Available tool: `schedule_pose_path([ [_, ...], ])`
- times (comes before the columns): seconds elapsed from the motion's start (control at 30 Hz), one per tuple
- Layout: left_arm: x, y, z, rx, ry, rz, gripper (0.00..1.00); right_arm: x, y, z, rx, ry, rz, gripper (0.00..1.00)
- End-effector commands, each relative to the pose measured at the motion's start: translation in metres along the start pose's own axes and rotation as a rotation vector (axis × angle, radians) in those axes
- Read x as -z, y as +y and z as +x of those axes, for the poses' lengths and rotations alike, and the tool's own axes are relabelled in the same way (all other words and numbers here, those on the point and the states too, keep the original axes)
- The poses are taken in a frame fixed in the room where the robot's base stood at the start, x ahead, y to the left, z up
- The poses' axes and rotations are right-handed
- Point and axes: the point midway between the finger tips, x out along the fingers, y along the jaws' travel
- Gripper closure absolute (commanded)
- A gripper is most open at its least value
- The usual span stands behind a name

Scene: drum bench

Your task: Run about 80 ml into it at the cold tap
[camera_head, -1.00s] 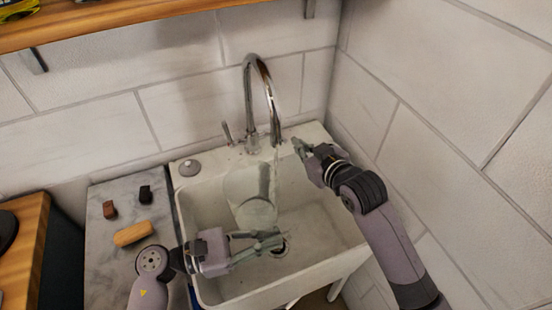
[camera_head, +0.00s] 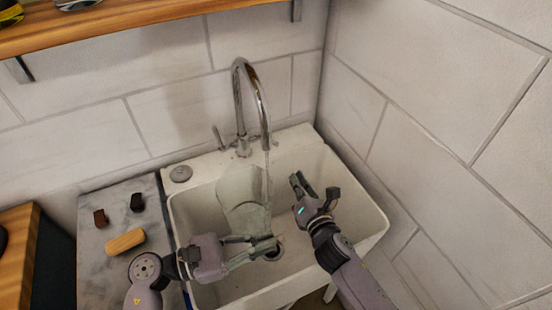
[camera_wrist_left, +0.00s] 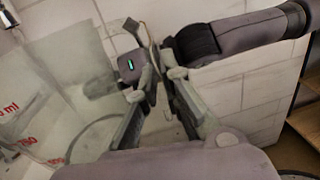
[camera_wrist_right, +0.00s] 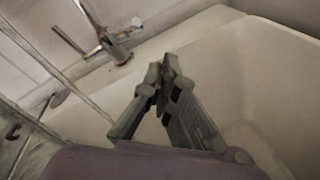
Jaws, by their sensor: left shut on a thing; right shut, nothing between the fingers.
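A clear jug (camera_head: 246,200) stands out over the sink basin below the spout of the tap (camera_head: 252,95). A thin stream seems to run from the spout into or in front of it. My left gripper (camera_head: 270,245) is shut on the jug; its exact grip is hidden. The left wrist view shows the jug's wall (camera_wrist_left: 50,100) with red ml marks, but no clear water level. My right gripper (camera_head: 298,187) is shut and empty over the basin, right of the jug. The tap's lever (camera_head: 219,138) is left of the spout, apart from both grippers.
The white sink (camera_head: 355,240) has a drain under the left gripper. A marble counter (camera_head: 100,260) at left holds a wooden block (camera_head: 125,241) and two small dark blocks. A tiled wall (camera_head: 430,130) stands close on the right, and a wooden shelf (camera_head: 130,22) hangs above.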

Motion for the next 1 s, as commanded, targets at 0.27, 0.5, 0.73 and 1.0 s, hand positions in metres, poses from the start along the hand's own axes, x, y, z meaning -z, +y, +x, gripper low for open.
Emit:
schedule_pose_path([
  [0.27, -0.001, 0.0, 0.0, 0.0, -0.002, 0.002, 1.0, 0.035, 0.001, -0.012, -0.063, 0.023, -0.451, 1.0],
  [0.5, -0.001, 0.0, 0.0, 0.0, -0.001, 0.002, 1.0, 0.038, 0.003, 0.005, -0.072, 0.023, -0.511, 1.0],
  [0.73, -0.001, 0.0, 0.0, 0.0, -0.001, 0.002, 1.0, 0.04, 0.007, 0.05, -0.071, 0.023, -0.504, 1.0],
  [1.0, -0.001, 0.0, 0.0, 0.0, -0.001, 0.002, 1.0, 0.031, 0.013, 0.091, -0.074, 0.019, -0.511, 1.0],
])
